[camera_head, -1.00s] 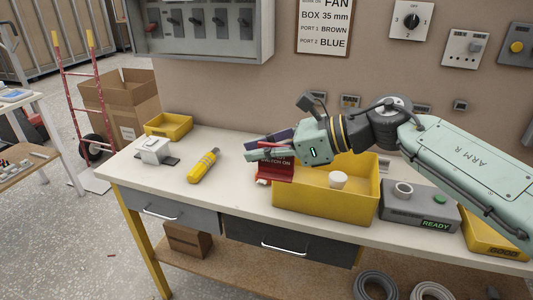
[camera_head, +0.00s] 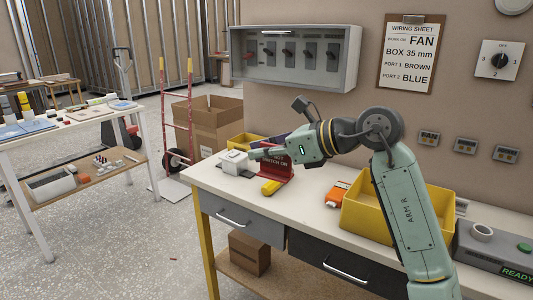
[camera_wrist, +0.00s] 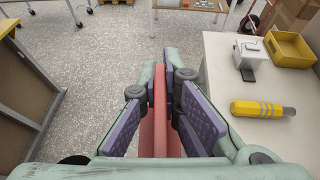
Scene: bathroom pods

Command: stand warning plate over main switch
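The red warning plate (camera_head: 279,173) has white lettering that partly reads "SWITCH ON". My gripper (camera_head: 262,153) is shut on the plate, which stands roughly upright above the left part of the bench. In the wrist view the red plate (camera_wrist: 160,112) shows edge-on between the purple finger pads of my gripper (camera_wrist: 164,85). A grey wall cabinet (camera_head: 350,62) holds several dark switches behind its front, up and right of the gripper. Which one is the main switch I cannot tell. My gripper hides part of the plate.
A yellow-handled tool (camera_wrist: 262,109) and a small white box (camera_wrist: 250,54) lie on the bench (camera_head: 225,182). A yellow tray (camera_wrist: 290,48) stands behind them. An orange item (camera_head: 337,194) lies beside the large yellow bin (camera_head: 360,215). A wiring sheet (camera_head: 410,50) hangs on the wall.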

